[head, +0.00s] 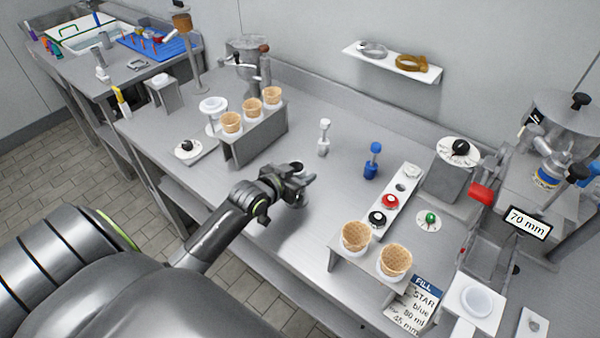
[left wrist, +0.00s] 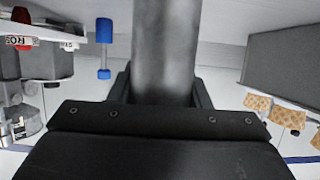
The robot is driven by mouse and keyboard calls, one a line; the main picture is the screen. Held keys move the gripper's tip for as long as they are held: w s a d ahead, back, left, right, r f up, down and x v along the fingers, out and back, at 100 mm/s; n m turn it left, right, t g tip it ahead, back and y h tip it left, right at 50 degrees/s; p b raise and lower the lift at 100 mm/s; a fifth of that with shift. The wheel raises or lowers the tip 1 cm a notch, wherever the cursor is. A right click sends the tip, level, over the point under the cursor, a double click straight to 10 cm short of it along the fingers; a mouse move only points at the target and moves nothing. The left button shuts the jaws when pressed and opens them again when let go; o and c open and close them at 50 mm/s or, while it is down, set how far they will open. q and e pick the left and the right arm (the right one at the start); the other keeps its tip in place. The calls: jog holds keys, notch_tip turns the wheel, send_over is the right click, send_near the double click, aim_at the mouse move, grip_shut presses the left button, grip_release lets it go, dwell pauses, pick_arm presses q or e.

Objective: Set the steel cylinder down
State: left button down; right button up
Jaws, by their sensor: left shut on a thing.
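My left gripper (head: 300,180) is over the middle of the steel counter and shut on the steel cylinder. In the left wrist view the cylinder (left wrist: 167,50) is a broad, plain grey upright shape between the dark jaws (left wrist: 160,92). In the head view only a small grey part of the cylinder (head: 299,200) shows under the jaws. I cannot tell whether its lower end touches the counter. My right gripper is not in view.
A cone stand (head: 253,142) is behind left; another stand (head: 375,270) with two cones is at front right. The counter (head: 320,222) around the gripper is bare.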

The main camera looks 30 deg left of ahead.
pick_arm(q)
jog(key=shift+r, duration=0.1)
jog(key=c, duration=0.8)
grip_release()
jog(key=shift+f, duration=0.2)
jog(key=shift+o, duration=0.2)
jog(key=shift+r, duration=0.1)
jog(key=shift+s+r, duration=0.1)
jog(key=v, duration=1.1)
jog(key=shift+s+b, duration=0.3)
jog(key=shift+s, duration=0.1)
jog(key=shift+r, duration=0.1)
